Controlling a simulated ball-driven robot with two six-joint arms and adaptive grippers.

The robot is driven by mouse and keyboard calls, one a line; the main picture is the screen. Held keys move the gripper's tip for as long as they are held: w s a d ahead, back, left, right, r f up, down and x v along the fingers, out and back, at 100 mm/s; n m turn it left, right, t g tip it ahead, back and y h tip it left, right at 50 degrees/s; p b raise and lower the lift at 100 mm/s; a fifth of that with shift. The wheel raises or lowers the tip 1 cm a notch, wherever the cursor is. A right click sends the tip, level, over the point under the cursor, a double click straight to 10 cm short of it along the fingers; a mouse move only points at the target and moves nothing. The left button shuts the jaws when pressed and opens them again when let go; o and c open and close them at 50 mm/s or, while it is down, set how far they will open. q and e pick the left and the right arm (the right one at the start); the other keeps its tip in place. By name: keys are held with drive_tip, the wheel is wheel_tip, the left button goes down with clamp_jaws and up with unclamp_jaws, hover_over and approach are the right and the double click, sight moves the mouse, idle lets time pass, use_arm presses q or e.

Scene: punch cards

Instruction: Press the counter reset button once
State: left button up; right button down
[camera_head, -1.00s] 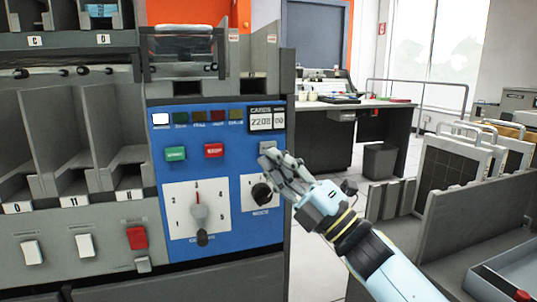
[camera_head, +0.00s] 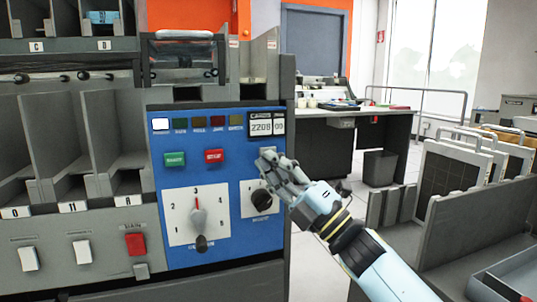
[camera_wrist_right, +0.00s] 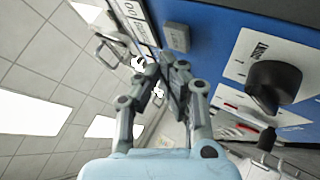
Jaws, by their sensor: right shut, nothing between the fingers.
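My left gripper is not in view.
A black mode knob (camera_head: 262,199) lies just below my right fingers. A green button (camera_head: 175,159), a red button (camera_head: 214,156) and a large selector dial (camera_head: 198,218) are to the left. Grey card racks (camera_head: 465,185) stand at the right.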

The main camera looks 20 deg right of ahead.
drive_tip(key=shift+w, duration=0.1)
idle(0.7)
drive_tip(key=shift+w, duration=0.3)
idle(0.4)
drive_tip(key=shift+w+b, duration=0.3)
drive_tip(key=shift+w, duration=0.15)
idle(0.3)
drive_tip(key=shift+s, duration=0.1)
drive_tip(key=shift+s+p, duration=0.4)
drive_tip(key=shift+s, duration=0.4)
